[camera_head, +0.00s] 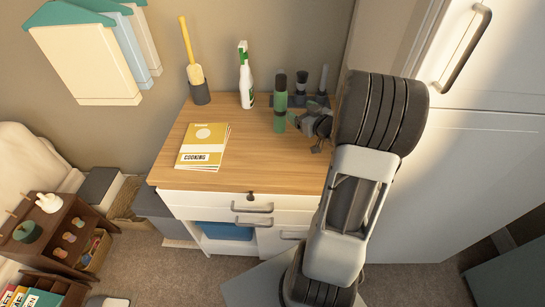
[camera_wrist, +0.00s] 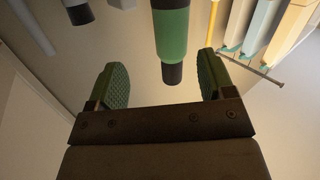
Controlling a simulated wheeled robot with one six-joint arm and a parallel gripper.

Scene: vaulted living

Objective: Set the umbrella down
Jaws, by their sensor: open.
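The umbrella appears to be the folded green cylinder with a black end (camera_head: 280,112). It stands upright on the wooden top of the white cabinet (camera_head: 250,160), near its right side. My gripper (camera_head: 296,121) is just right of it, low over the cabinet top. In the wrist view the umbrella (camera_wrist: 171,38) lies between the lines of the two green finger pads. My gripper (camera_wrist: 163,82) is open there, with a clear gap on each side of the umbrella. Its lower part is cut off in that view.
Yellow cooking books (camera_head: 203,146) lie at the left of the top. A tall white cabinet (camera_head: 450,170) is at the right. The top's middle is clear.

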